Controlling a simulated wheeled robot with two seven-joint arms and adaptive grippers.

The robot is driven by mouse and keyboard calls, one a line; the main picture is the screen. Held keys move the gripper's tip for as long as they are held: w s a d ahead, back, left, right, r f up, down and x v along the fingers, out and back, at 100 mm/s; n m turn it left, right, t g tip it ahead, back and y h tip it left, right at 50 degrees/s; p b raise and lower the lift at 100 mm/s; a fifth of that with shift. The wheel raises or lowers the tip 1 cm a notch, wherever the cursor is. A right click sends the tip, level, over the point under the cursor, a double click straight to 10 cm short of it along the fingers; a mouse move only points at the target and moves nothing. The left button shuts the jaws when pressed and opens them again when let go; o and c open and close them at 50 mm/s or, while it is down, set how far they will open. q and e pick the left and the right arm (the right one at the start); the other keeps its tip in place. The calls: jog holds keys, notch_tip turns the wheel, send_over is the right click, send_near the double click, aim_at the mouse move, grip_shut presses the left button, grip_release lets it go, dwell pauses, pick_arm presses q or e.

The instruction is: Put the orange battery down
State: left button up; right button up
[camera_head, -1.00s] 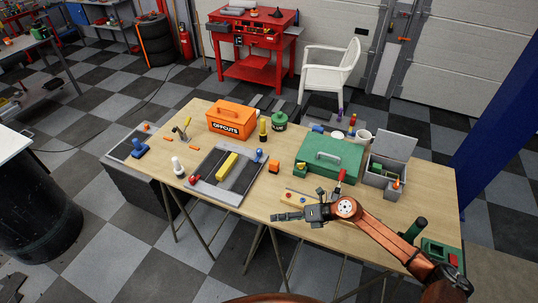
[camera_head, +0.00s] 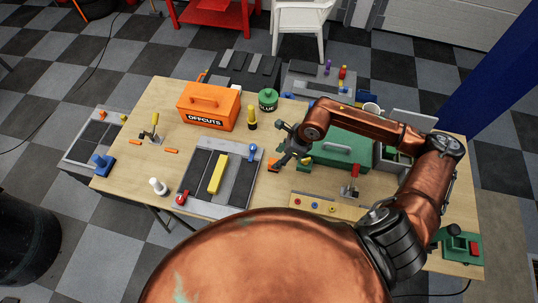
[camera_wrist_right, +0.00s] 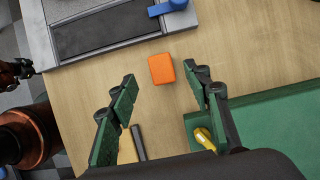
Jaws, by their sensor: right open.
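The orange battery (camera_wrist_right: 161,69) is a small orange block on the bare wood of the table, between the grey tray and the green case. It shows partly in the head view (camera_head: 273,164), beside my fingers. My right gripper (camera_head: 283,158) is over it, pointing down at the table. In the wrist view the right gripper's green-padded fingers (camera_wrist_right: 160,78) are spread wide, with the battery ahead between their tips and not touched. At the left edge of the wrist view, what looks like my left gripper (camera_wrist_right: 24,68) shows small and dark; its jaws are unclear.
The grey tray (camera_head: 241,183) holds a yellow bar (camera_head: 217,174). The green case (camera_head: 335,149) is close on the right. An orange offcuts box (camera_head: 207,107), a green glue tin (camera_head: 268,99) and a yellow-black bottle (camera_head: 252,118) stand behind.

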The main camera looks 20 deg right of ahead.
aim_at(274, 161)
jog(key=shift+s+a+f, duration=0.15)
jog(key=shift+s+f, duration=0.15)
jog(key=shift+f, duration=0.15)
jog(key=f, duration=0.1)
jog(key=w+f+p, duration=0.1)
jog(key=w+f, duration=0.1)
jog(key=f, duration=0.1)
jog(key=shift+w+a+p, duration=0.1)
jog(key=shift+a+p, duration=0.25)
jog(key=shift+a, duration=0.05)
jog(key=shift+a+f, duration=0.15)
jog(key=shift+f, duration=0.4)
jog(key=shift+s, duration=0.3)
jog(key=shift+w+f, duration=0.1)
jog(key=shift+w, duration=0.15)
jog(key=shift+c, duration=1.1)
jog(key=shift+s, duration=0.2)
jog(key=c, duration=0.8)
pick_arm(q)
jog(key=shift+s+a+r, duration=0.1)
jog(key=shift+s+r, duration=0.45)
jog(key=shift+r, duration=0.35)
pick_arm(e)
grip_shut()
